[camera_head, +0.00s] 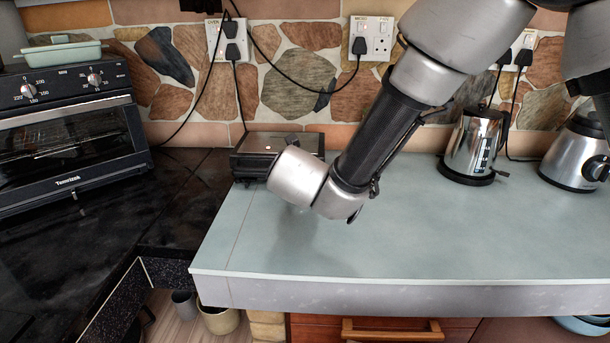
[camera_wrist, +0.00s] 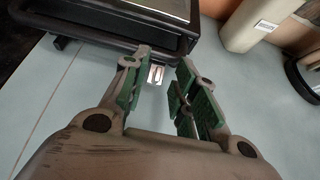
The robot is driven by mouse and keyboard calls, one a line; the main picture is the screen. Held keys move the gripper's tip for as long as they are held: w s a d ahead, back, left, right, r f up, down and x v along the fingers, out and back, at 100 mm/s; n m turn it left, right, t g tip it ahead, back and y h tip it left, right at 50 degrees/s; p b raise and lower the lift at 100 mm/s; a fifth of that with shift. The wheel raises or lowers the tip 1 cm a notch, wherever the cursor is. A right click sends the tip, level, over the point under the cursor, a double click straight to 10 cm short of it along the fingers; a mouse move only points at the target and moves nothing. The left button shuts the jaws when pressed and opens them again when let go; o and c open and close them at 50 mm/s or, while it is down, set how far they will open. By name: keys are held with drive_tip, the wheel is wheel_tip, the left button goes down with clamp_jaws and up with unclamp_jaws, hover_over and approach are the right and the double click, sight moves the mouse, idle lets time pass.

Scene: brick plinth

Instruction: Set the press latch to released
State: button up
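The press (camera_head: 250,152) is a dark, low, flat-lidded appliance at the back left of the pale counter, with a small red light on top. In the wrist view its dark body and front bar (camera_wrist: 85,38) fill the upper left. A small silver latch (camera_wrist: 156,74) shows at its front, seen between my fingers. My gripper (camera_wrist: 163,62) is open and empty, its green-padded fingers on either side of the latch in that picture. I cannot tell whether either finger touches it. In the head view my wrist hides the gripper and the press's front right corner.
A toaster oven (camera_head: 65,130) stands at the left on a dark counter. A steel kettle (camera_head: 475,145) and another steel vessel (camera_head: 575,155) stand at the right. Cables hang from wall sockets (camera_head: 228,40) behind the press. The pale counter's front (camera_head: 400,250) is clear.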

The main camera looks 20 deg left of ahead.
drive_tip(key=v, duration=1)
drive_tip(key=shift+a, duration=0.1)
drive_tip(key=w+d+m+g+h, duration=0.1)
drive_tip(key=d+m+g+h, duration=0.55)
drive_tip(key=d+m, duration=1.7)
drive_tip(key=s+d+r+m+y, duration=0.1)
drive_tip(key=s+d+m, duration=0.3)
drive_tip(key=d, duration=0.6)
drive_tip(key=s+d+r+m+y, duration=0.1)
drive_tip(key=s+d+r+m, duration=0.3)
drive_tip(key=d, duration=0.6)
drive_tip(key=s+d+r+m+y, duration=0.1)
drive_tip(key=s+d+m, duration=0.4)
drive_tip(key=d, duration=0.6)
drive_tip(key=shift+s+r+m+g, duration=0.2)
drive_tip(key=shift+r+m+g, duration=0.35)
drive_tip(key=shift+m, duration=0.6)
